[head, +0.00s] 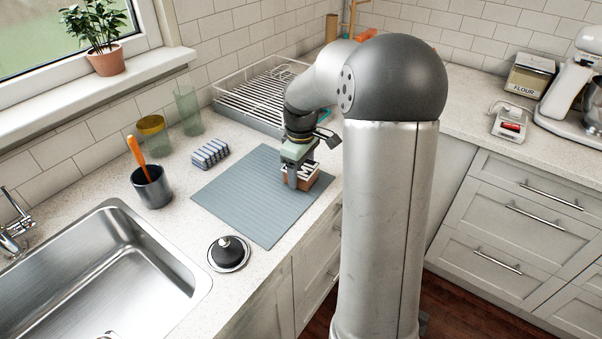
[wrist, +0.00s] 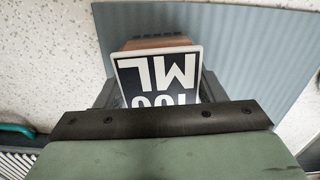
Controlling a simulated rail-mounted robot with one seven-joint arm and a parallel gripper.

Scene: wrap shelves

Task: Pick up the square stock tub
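My gripper (head: 303,180) is down at the tub, pointing downward. Its fingers (wrist: 160,88) are apart, one on each side of the tub. Whether they press on its sides or leave a small gap is not clear.
A white dish rack (head: 262,90) is behind. The sink (head: 100,280) is at left. Much of the mat is bare.

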